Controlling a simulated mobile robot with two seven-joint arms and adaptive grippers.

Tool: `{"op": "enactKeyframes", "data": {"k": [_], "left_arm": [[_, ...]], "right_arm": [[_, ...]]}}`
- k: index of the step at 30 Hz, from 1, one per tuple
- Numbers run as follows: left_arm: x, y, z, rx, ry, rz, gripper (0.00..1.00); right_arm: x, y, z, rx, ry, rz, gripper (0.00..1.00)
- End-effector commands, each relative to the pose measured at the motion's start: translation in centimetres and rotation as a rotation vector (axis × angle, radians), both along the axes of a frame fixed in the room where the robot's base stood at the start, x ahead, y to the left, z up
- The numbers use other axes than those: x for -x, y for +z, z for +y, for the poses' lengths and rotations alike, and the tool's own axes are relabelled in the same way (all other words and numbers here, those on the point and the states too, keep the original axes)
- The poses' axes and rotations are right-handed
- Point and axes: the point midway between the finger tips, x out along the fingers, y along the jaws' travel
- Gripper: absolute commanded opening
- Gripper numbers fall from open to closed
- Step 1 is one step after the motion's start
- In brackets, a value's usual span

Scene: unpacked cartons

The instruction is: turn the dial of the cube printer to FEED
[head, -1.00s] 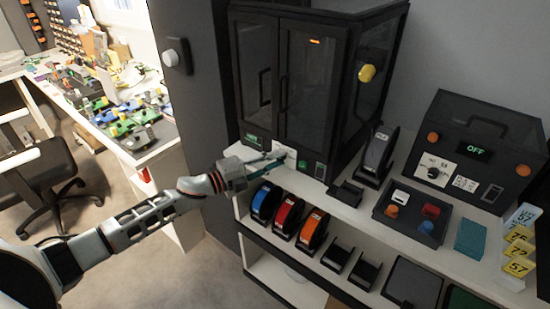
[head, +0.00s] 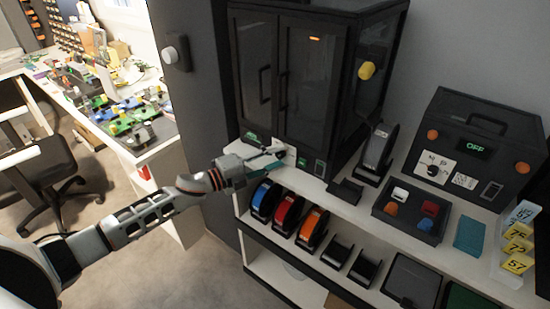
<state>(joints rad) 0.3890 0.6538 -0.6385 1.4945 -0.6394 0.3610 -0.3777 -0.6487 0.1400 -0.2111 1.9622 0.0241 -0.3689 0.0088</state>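The tall black cabinet with two glazed doors (head: 305,80), which I take for the cube printer, stands on the white bench top. A small green display (head: 251,137) is at the lower left of its front. A white plate (head: 290,151) sits low on its front, right of that. My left gripper (head: 279,158) is at this plate, its two fingers apart and pointing right. The fingers cover part of the plate; I cannot make out a dial there or any contact. My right gripper is not in view.
A black box (head: 475,130) with an OFF display and its own dial (head: 433,170) stands to the right. A tray (head: 411,213) with coloured pieces is before it. Blue, red and orange spools (head: 287,213) sit below the bench top. A cluttered table is at far left.

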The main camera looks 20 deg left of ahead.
Motion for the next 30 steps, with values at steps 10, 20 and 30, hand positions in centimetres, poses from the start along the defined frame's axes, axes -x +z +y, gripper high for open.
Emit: {"op": "enactKeyframes", "data": {"k": [10, 20, 30], "left_arm": [[4.4, -0.2, 4.0, -0.002, 0.0, 0.004, 0.37], [8.0, -0.1, 7.3, 0.0, 0.0, 0.003, 0.37], [8.7, 0.0, 7.9, -0.001, 0.0, 0.001, 0.37]], "right_arm": [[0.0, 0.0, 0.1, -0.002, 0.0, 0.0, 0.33], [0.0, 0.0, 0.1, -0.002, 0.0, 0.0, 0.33], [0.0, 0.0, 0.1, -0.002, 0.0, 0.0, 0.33]]}}
